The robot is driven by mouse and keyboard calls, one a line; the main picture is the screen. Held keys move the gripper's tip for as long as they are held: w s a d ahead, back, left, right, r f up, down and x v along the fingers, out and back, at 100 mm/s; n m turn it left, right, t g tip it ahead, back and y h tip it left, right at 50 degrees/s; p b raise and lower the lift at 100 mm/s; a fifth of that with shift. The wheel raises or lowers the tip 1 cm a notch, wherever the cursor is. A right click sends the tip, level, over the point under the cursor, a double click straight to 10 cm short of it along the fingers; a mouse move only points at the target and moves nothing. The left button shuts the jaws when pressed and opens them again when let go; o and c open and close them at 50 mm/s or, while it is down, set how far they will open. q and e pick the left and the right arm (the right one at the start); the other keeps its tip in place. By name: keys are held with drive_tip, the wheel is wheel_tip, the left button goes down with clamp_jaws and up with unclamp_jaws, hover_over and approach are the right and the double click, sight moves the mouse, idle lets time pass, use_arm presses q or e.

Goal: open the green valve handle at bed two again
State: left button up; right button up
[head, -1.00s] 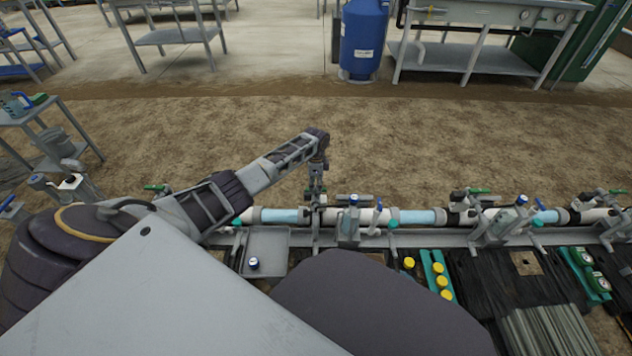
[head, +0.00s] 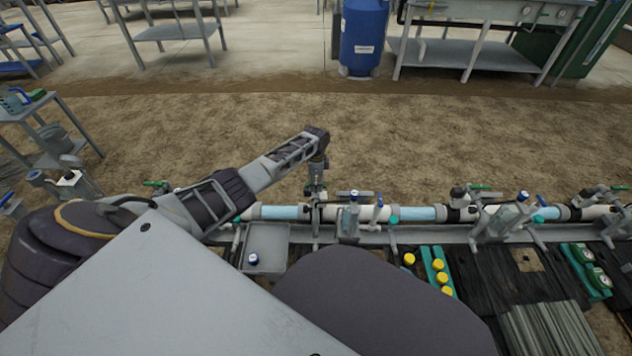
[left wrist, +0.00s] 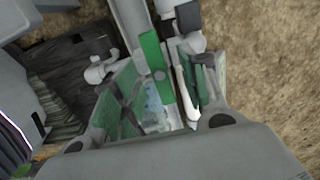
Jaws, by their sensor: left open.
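My left gripper (head: 316,192) points down over the pipe line in the head view, between the left end of the pipe and the blue-capped fitting. In the left wrist view a green valve handle (left wrist: 155,66) lies between the two open fingers (left wrist: 162,108), long side running away from the camera. I cannot tell whether either finger touches it. In the head view the gripper hides that handle. Other green handles show at the far left (head: 157,184), right of centre (head: 480,188) and far right (head: 617,188). My right gripper is not in view.
The white and blue pipe (head: 415,214) runs across the rail with blue-capped fittings, including one (head: 354,195) close right of my gripper. A grey tray (head: 266,241) holds a blue-capped bottle. A teal rack (head: 437,270) has yellow caps. Bare soil lies beyond the pipe.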

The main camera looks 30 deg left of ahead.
use_arm(q)
drive_tip(key=shift+f+b, duration=0.9)
drive_tip(key=shift+f, duration=0.45)
clamp_jaws()
drive_tip(key=shift+r+n+p, duration=0.1)
drive_tip(key=shift+n+p, duration=0.4)
drive_tip(key=shift+n, duration=0.1)
drive_tip(key=shift+n+p, duration=0.6)
drive_tip(key=shift+n, duration=0.6)
drive_tip(key=n+p, duration=0.1)
drive_tip(key=n, duration=0.4)
drive_tip(key=shift+p, duration=0.4)
drive_tip(key=n+p, duration=0.1)
drive_tip(key=n, duration=0.4)
drive_tip(key=shift+n, duration=0.3)
drive_tip(key=shift+n+p, duration=0.45)
drive_tip(key=shift+n, duration=2.15)
